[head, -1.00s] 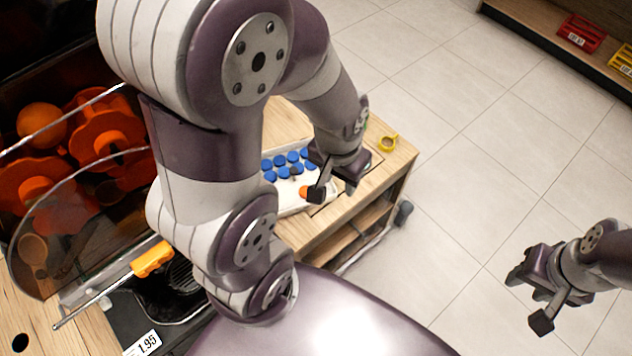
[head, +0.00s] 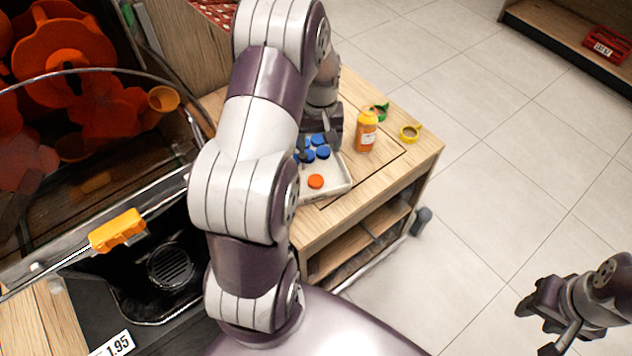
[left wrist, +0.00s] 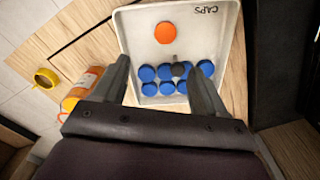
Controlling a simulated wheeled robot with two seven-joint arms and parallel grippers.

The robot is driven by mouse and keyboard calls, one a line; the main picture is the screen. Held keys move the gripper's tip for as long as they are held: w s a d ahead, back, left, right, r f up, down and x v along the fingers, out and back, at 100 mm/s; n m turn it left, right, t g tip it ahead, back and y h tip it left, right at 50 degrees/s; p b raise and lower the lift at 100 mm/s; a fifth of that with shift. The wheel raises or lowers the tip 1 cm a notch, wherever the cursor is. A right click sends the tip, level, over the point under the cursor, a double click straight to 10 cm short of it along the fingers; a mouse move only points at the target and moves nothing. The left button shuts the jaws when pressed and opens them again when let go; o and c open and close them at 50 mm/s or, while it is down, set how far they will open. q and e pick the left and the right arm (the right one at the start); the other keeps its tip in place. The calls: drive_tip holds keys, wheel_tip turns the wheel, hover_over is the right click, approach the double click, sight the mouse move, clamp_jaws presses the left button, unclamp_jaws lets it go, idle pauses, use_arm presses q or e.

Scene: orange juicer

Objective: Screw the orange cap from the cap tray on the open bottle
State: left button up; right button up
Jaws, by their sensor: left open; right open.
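The white cap tray (head: 340,188) sits on the wooden table. It holds one orange cap (head: 316,181) at its near end and several blue caps (head: 318,147). In the left wrist view the orange cap (left wrist: 165,32) lies alone, apart from the blue caps (left wrist: 165,71). The orange juice bottle (head: 366,132) stands upright right of the tray; its top looks yellow-orange, and I cannot tell if it is open. My left gripper (left wrist: 160,82) is open and empty above the blue-cap end, partly hidden by my arm in the head view. My right gripper (head: 540,325) is open, away over the floor.
The juicer (head: 90,130), with an orange-handled part (head: 117,230), stands left.

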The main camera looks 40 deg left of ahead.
use_arm(q)
hover_over(315, 179)
drive_tip(key=w, duration=0.1)
drive_tip(key=f, duration=0.7)
drive_tip(key=shift+d+f, duration=0.15)
drive_tip(key=shift+d, duration=0.05)
drive_tip(key=f, duration=0.2)
drive_tip(key=s+f, duration=0.1)
drive_tip(key=f, duration=0.1)
drive_tip(key=shift+a+f, duration=0.1)
drive_tip(key=shift+a, duration=0.05)
drive_tip(key=shift+w+f, duration=0.1)
drive_tip(key=shift+f, duration=0.4)
drive_tip(key=c, duration=1.1)
